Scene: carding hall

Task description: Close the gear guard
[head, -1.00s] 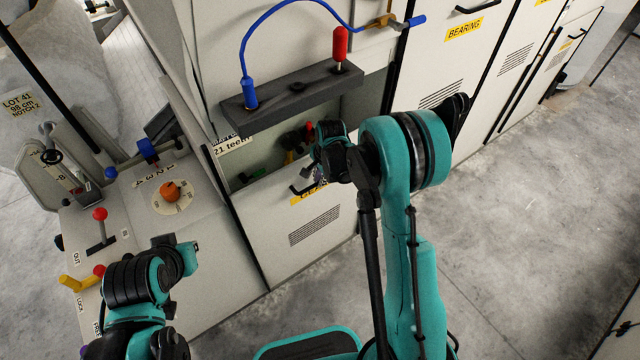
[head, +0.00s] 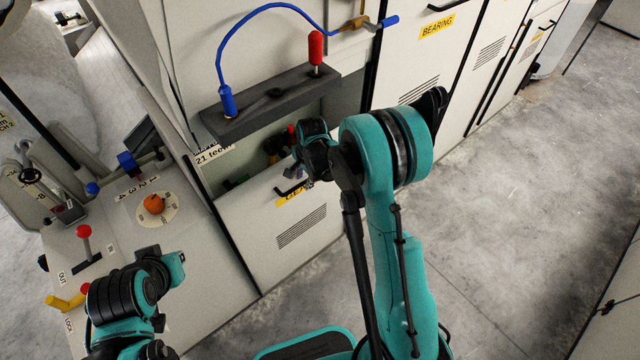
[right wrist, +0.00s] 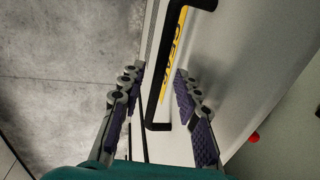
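The gear guard (head: 312,228) is a pale panel with vent slots and a yellow label, low on the machine's front. The opening above it shows, with dark and coloured parts inside. The guard's black bar handle (head: 290,190) sits near its top edge. My right gripper (head: 298,168) is at this handle, its fingers mostly hidden by my arm. In the right wrist view the gripper (right wrist: 157,78) is open, with purple pads. The black handle (right wrist: 168,70) appears between the fingers, with a gap on each side; its depth is unclear. My left gripper (head: 172,262) hangs by the control panel, fingers unclear.
A dark shelf (head: 270,105) with a red-handled tool (head: 316,48) and a blue cable (head: 240,40) juts out above the opening. The control panel (head: 120,220) with levers and an orange knob (head: 153,204) stands at left. Clear concrete floor (head: 510,230) lies at right.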

